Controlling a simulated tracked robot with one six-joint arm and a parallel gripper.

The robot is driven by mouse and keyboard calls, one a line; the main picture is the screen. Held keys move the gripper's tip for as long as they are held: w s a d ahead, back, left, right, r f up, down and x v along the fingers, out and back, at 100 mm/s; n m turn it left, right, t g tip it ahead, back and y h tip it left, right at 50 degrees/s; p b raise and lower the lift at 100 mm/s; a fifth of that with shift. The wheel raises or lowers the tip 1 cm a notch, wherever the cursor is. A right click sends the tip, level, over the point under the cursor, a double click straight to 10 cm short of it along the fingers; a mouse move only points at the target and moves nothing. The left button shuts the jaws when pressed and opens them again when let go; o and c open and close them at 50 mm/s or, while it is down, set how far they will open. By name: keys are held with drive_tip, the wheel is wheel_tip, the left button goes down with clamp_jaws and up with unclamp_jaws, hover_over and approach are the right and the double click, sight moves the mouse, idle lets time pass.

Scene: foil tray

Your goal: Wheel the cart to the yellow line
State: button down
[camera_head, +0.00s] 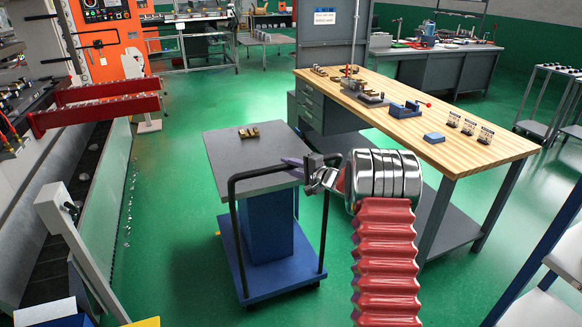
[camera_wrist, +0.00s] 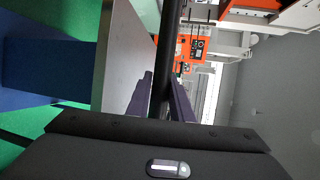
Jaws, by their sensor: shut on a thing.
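The cart (camera_head: 240,155) has a grey top, a blue pedestal, a blue base on casters and a black upright handle frame. It stands on the green floor in the middle of the head view. My gripper (camera_head: 303,164) is shut on the right part of the handle's top bar (camera_head: 265,173). In the wrist view, the dark fingers of my gripper (camera_wrist: 161,98) lie on both sides of the black bar (camera_wrist: 168,60), with the grey cart top beside it. I cannot identify the yellow line; only a small yellow patch (camera_head: 143,322) shows at the bottom edge.
Small brass-coloured parts (camera_head: 248,132) lie on the cart top. A wooden-topped workbench (camera_head: 480,155) stands close on the right. A machine with red rails (camera_head: 95,115) lines the left. Green floor (camera_head: 170,180) is open between machine and cart, and behind the cart.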

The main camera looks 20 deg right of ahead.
drive_tip(key=shift+w+a, duration=0.1)
drive_tip(key=shift+a, duration=0.1)
drive_tip(key=c, duration=2)
unclamp_jaws()
drive_tip(key=shift+o, duration=0.7)
drive_tip(key=shift+w+f, duration=0.1)
drive_tip(key=shift+f, duration=0.05)
drive_tip(key=o, duration=0.3)
drive_tip(key=shift+d, duration=0.2)
drive_tip(key=shift+s, duration=0.2)
drive_tip(key=v, duration=1.3)
drive_tip(key=shift+s+d+r, duration=0.2)
